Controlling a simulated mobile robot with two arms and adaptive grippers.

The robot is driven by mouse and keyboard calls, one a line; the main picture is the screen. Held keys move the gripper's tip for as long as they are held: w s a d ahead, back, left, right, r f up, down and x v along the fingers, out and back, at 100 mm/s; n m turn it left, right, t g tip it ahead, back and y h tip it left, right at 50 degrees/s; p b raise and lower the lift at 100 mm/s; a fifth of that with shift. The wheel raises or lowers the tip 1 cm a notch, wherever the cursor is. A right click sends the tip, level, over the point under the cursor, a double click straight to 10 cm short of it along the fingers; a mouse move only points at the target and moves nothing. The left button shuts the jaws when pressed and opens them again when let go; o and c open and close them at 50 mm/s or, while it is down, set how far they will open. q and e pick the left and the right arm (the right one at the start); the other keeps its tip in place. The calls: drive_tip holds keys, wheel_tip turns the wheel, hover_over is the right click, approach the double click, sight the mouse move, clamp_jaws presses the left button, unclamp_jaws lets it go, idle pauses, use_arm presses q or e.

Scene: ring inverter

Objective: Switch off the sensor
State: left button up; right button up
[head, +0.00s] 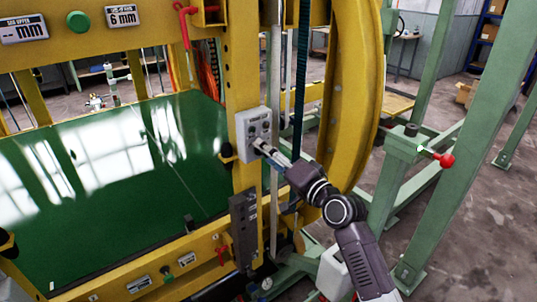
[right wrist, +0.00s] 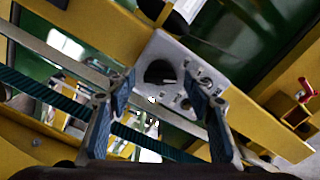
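A grey sensor box (head: 251,125) with dark knobs is mounted on the yellow upright post. My right gripper (head: 262,147) reaches the lower front of this box from the right and covers part of it. In the right wrist view the box's light face (right wrist: 185,62) lies ahead, with a large dark round knob (right wrist: 158,72) and several smaller controls. My right gripper (right wrist: 162,90) shows two blue-padded fingers spread apart, one on each side of the knob. Nothing is held between them. I cannot tell whether the fingertips touch the face. My left gripper is not in view.
The yellow post (head: 243,75) and a curved yellow ring (head: 356,90) stand close to my right arm. A shiny green panel (head: 110,190) fills the left. A green frame with a red-knobbed lever (head: 446,160) stands at the right.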

drive_tip(key=c, duration=1.1)
drive_tip(key=shift+n+b, duration=0.5)
drive_tip(key=shift+n, duration=0.6)
drive_tip(key=shift+c, duration=0.2)
drive_tip(key=o, duration=1.2)
drive_tip(key=shift+c, duration=0.2)
drive_tip(key=shift+s, duration=0.1)
